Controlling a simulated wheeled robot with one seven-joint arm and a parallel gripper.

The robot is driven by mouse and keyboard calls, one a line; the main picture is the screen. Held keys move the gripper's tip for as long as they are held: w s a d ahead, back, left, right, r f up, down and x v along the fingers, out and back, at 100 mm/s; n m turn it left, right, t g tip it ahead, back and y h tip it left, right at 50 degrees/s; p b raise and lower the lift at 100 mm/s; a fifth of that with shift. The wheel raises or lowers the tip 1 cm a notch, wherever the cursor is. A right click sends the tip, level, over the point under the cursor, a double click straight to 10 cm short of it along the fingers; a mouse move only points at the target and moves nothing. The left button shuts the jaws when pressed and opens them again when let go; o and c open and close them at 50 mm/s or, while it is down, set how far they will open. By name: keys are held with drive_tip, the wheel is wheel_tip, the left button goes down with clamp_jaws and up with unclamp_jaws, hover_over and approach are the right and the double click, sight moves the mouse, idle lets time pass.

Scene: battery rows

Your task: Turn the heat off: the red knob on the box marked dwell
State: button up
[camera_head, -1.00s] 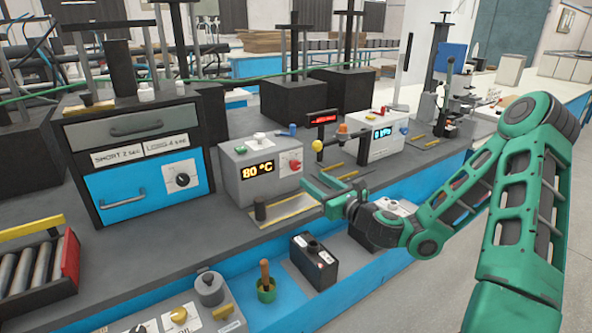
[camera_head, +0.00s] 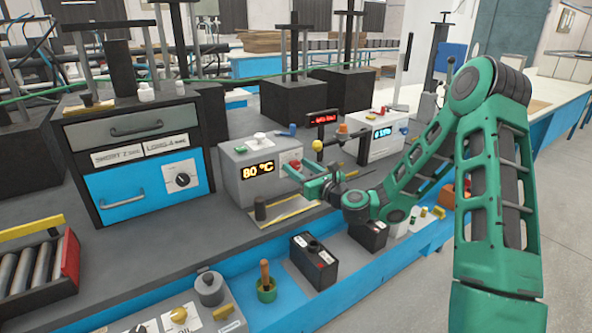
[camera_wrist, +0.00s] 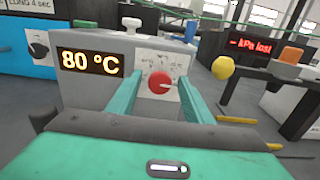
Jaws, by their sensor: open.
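The grey box (camera_head: 243,184) stands on the bench with a lit "80 °C" display (camera_head: 258,169). Its red knob (camera_wrist: 159,83) sits on a pale plate on the front face, with a light pointer mark toward the right. In the head view the red knob (camera_head: 295,165) is partly covered by my gripper. I cannot read the word dwell on the box. My gripper (camera_head: 291,171) is open and empty in front of the knob. In the wrist view its green fingers (camera_wrist: 159,78) show on either side of the knob; contact cannot be told.
A drawer cabinet (camera_head: 134,150) with a black dial stands left. Right of the box are a yellow ball (camera_head: 317,145), a red-lit display (camera_wrist: 262,46) and a white box (camera_head: 382,147). Below, a black battery (camera_head: 313,262) and a green pot (camera_head: 266,289) stand in the blue-edged tray.

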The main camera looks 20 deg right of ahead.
drive_tip(key=shift+w, duration=0.15)
drive_tip(key=shift+c, duration=0.3)
drive_tip(key=c, duration=0.9)
drive_tip(key=shift+a, duration=0.4)
drive_tip(key=shift+c, duration=0.2)
drive_tip(key=shift+d, duration=0.25)
